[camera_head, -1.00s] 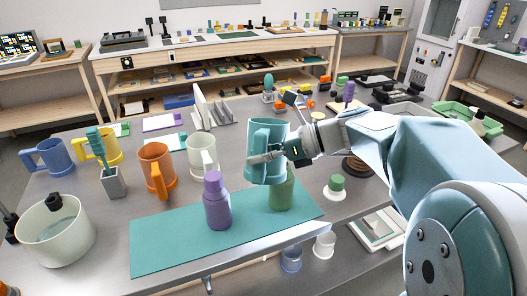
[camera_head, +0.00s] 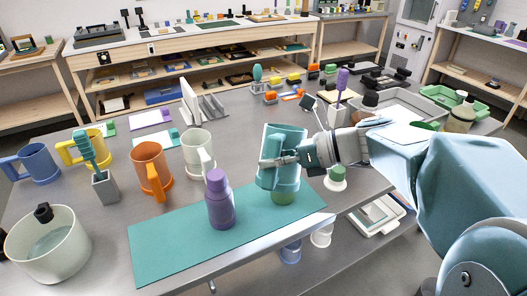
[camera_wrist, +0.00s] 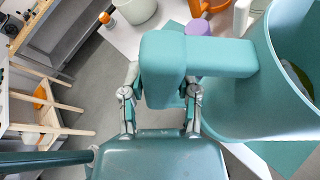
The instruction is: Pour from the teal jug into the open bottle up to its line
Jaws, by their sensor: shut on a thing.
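The teal jug (camera_head: 286,143) is held up by its handle, roughly upright, in my gripper (camera_head: 278,162). In the wrist view the jug handle (camera_wrist: 162,65) lies between the two fingers of my gripper (camera_wrist: 162,92), and the jug's wide mouth (camera_wrist: 262,100) is at the right. The green bottle (camera_head: 284,198) stands on the teal mat behind or below the jug. Only its lower part shows; its neck and line are hidden. A purple bottle (camera_head: 219,207) with a purple cap stands on the mat to the left.
The teal mat (camera_head: 165,255) lies along the table's front edge. Orange (camera_head: 148,165) and white (camera_head: 196,150) mugs stand behind it. A large pale pot (camera_head: 50,262) is at front left. A green-topped white piece (camera_head: 337,178) stands right of the jug.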

